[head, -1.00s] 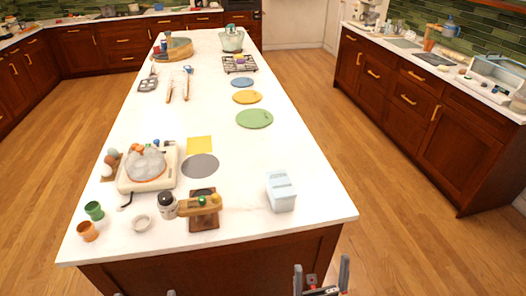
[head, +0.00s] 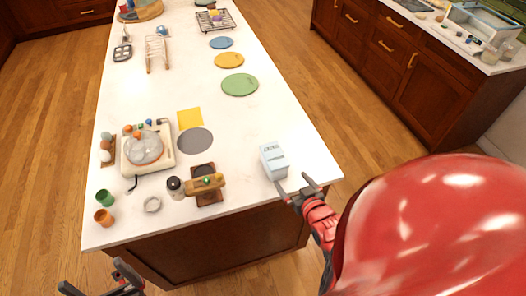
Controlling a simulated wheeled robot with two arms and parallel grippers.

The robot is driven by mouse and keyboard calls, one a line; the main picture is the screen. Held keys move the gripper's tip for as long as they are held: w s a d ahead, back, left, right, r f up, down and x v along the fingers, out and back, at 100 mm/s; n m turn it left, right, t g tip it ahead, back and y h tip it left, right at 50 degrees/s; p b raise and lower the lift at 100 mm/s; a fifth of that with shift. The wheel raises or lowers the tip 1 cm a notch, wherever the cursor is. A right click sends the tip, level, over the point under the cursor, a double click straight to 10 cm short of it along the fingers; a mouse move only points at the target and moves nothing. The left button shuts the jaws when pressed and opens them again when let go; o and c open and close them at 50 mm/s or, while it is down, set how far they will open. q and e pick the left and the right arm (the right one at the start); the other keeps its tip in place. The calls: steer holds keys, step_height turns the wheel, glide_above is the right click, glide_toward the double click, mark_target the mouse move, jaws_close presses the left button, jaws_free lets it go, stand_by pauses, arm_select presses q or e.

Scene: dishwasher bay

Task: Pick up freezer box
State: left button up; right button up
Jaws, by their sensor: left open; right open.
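The freezer box (head: 273,160) is a small pale blue-white box with dark lettering on its side. It stands upright on the white island top near the front right corner in the head view. My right gripper (head: 297,188) is open at the island's front edge, just in front of and slightly right of the box. Its left finger appears close to the box's lower front; I cannot tell whether they touch. My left gripper (head: 95,284) is open and empty, low at the left, in front of the island and away from the box.
A grey round mat (head: 195,141) lies behind. The top right of the box is clear.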

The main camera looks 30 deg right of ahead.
mark_target(276, 159)
steer(key=b+x, duration=1.1)
steer(key=b, duration=0.2)
steer(key=shift+w+d+f, duration=0.1)
steer(key=shift+w+f, duration=0.2)
steer(key=shift+f, duration=0.05)
steer(key=shift+w, duration=0.35)
steer(key=shift+p+x, duration=0.65)
steer(key=shift+x, duration=1.65)
steer(key=shift+d+r, duration=0.1)
steer(key=c, duration=1.5)
